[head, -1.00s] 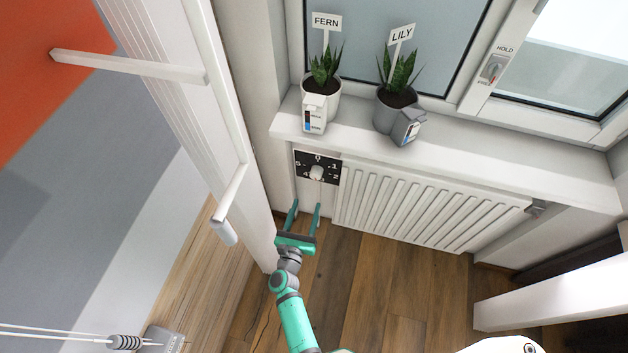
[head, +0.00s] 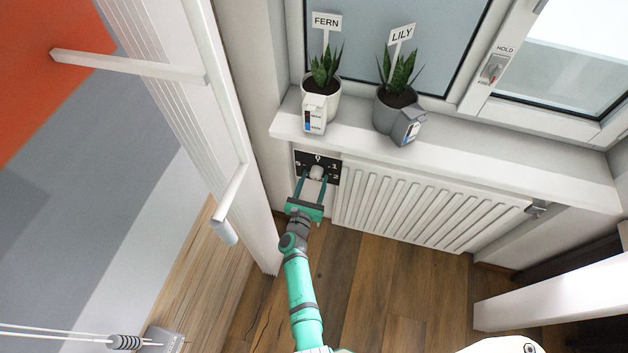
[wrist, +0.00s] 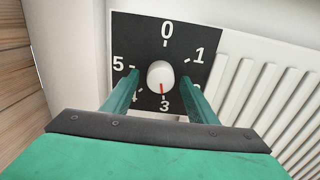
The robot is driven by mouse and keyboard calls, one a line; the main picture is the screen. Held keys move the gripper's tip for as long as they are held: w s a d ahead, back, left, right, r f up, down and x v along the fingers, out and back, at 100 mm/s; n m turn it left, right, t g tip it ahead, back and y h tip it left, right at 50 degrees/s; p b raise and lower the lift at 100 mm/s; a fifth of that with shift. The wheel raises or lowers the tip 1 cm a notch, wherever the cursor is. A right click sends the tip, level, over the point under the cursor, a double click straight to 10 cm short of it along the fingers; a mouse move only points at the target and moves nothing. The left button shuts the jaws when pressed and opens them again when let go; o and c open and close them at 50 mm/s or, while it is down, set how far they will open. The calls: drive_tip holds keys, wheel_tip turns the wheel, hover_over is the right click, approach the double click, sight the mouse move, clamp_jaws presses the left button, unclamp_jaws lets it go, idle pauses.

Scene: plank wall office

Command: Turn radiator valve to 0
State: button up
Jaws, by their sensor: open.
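The radiator valve is a white round knob (wrist: 161,75) on a black dial plate (wrist: 193,32) marked 0 to 5. In the wrist view its red pointer line points down at the 3, opposite the 0 at the top. In the head view the knob (head: 317,172) sits under the sill at the radiator's left end. My gripper (wrist: 160,82) is open, its green fingers one on each side of the knob. A gap shows between each finger and the knob. The fingers partly cover the 2 and 4 marks. The gripper also shows in the head view (head: 312,181).
The white ribbed radiator (head: 430,205) is right of the dial. The windowsill (head: 450,150) juts out above it, with a fern pot (head: 331,103) and a lily pot (head: 382,117). A white door edge with a handle (head: 230,205) stands close on the left.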

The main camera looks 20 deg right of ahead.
drive_tip(key=c, duration=1.1)
drive_tip(key=shift+o, duration=0.2)
